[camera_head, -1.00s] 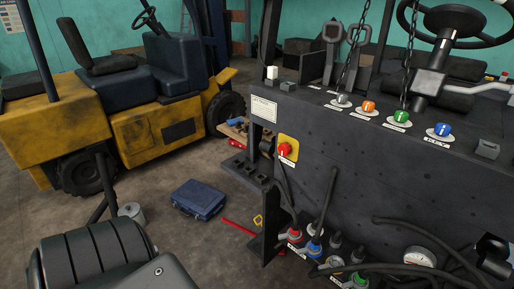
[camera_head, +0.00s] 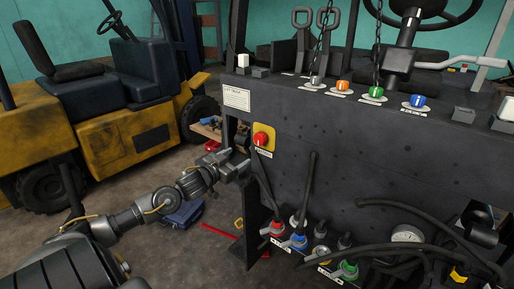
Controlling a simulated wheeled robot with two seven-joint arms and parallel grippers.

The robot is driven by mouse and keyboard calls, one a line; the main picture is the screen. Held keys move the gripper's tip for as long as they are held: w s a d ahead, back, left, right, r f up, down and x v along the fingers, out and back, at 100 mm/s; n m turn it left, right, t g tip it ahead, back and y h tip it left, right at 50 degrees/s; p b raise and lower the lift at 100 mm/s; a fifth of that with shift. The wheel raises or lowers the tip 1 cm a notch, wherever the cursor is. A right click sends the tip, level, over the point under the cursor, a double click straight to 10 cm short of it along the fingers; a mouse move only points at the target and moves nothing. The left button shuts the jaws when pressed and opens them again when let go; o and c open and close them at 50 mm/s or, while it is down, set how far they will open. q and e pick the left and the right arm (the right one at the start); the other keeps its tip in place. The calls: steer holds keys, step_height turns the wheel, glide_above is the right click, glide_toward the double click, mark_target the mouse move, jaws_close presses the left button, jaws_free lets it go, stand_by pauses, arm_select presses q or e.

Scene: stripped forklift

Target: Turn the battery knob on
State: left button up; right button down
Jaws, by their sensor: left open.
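The battery knob is the red knob (camera_head: 261,139) on a yellow plate (camera_head: 269,131), on the left part of the dark forklift panel (camera_head: 340,150). A small label sits below it. My left gripper (camera_head: 245,162) is open and reaches in from the lower left. Its fingertips are just left of and below the red knob, near the panel's left edge. They look apart from the knob, and I see nothing between them. My right gripper is not in view.
Orange (camera_head: 343,87), green (camera_head: 376,93) and blue (camera_head: 418,101) knobs line the panel's top. Two chains hang there. Hoses and coloured connectors (camera_head: 298,241) crowd below. A yellow forklift (camera_head: 130,138) stands behind left, and a blue case (camera_head: 184,214) lies on the floor.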

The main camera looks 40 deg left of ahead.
mark_target(258, 140)
arm_select(q)
steer(key=shift+h, duration=0.3)
steer(key=w+r, duration=0.1)
steer(key=w, duration=0.2)
steer(key=w+p, duration=0.1)
steer(key=w, duration=0.2)
steer(key=w+d+r+p, duration=0.1)
steer(key=w, duration=0.2)
steer(key=shift+w+r, duration=0.35)
steer(key=shift+w, duration=0.05)
steer(key=shift+w+f, duration=0.1)
steer(key=shift+w, duration=0.4)
steer(key=c, duration=1)
